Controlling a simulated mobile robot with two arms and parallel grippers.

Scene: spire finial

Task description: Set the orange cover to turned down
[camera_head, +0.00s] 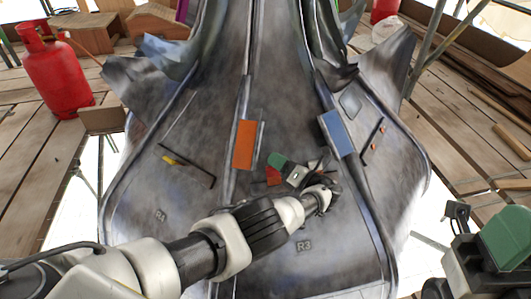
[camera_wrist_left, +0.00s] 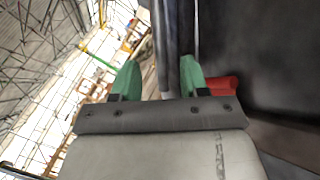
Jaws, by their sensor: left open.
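The orange cover (camera_head: 244,145) is a small upright rectangular plate on the left ridge of the grey spire (camera_head: 285,225). My left gripper (camera_head: 279,162) is just right of it and a little lower, apart from it in the head view. A red piece (camera_wrist_left: 222,85) shows beside the right finger; a red-orange patch (camera_head: 272,176) lies partly hidden by the gripper in the head view. My right gripper (camera_head: 502,238) is at the lower right; its jaw gap cannot be made out.
A blue plate (camera_head: 336,133) sits on the right ridge. A dark rod with a yellow part (camera_head: 187,166) is on the left face, and a bar with orange parts (camera_head: 373,142) on the right. A red gas cylinder (camera_head: 57,72) stands on planks at left.

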